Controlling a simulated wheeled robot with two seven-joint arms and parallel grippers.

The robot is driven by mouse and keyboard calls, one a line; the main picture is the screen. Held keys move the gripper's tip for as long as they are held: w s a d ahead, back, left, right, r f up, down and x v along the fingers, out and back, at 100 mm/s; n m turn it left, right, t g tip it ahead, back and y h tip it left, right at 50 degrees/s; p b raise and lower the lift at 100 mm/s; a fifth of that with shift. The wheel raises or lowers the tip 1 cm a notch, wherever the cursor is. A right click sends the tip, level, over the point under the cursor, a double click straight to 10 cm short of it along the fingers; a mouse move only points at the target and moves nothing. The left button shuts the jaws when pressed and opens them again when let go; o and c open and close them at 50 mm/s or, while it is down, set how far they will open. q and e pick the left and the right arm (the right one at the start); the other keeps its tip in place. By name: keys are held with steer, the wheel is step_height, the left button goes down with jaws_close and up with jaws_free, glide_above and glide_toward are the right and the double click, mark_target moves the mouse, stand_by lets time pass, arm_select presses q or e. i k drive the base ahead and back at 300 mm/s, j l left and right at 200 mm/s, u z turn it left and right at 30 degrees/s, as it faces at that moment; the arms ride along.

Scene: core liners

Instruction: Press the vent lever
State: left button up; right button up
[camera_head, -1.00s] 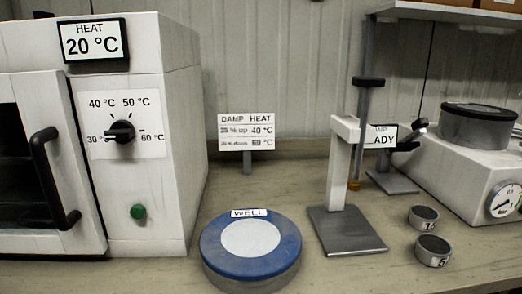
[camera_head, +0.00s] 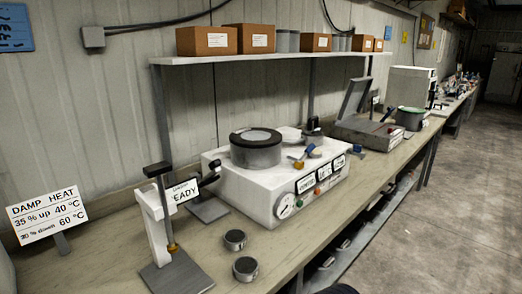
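A white console (camera_head: 262,192) stands on the bench, with a round gauge (camera_head: 285,207) and several small labelled plates (camera_head: 323,173) on its front. The plates' lettering is too small to read surely. A small blue-and-yellow handle (camera_head: 300,160) sits on the right part of its top; I cannot tell whether this is the vent lever. A dark-lidded round chamber (camera_head: 256,148) stands on the console's left part. Neither gripper can be made out. A dark shape at the bottom edge is too cut off to identify.
A shelf (camera_head: 260,58) with boxes hangs above. Open floor (camera_head: 440,210) lies right of the bench.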

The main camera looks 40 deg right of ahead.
mark_target(311, 148)
steer(key=z, duration=1.75)
steer(key=i+l+u, duration=0.1)
steer(key=u, duration=0.3)
steer(key=i+l+u, duration=0.15)
steer(key=u, duration=0.25)
steer(key=i+l, duration=0.15)
steer(key=l, duration=0.15)
steer(key=i+l+u, duration=0.15)
steer(key=l, duration=0.2)
steer(key=i+l, duration=0.15)
steer(key=l, duration=0.15)
steer(key=i+l+u, duration=0.15)
steer(key=l, duration=0.2)
steer(key=i+l, duration=0.1)
steer(key=l, duration=0.25)
steer(key=i+l+u, duration=0.15)
steer(key=l, duration=0.2)
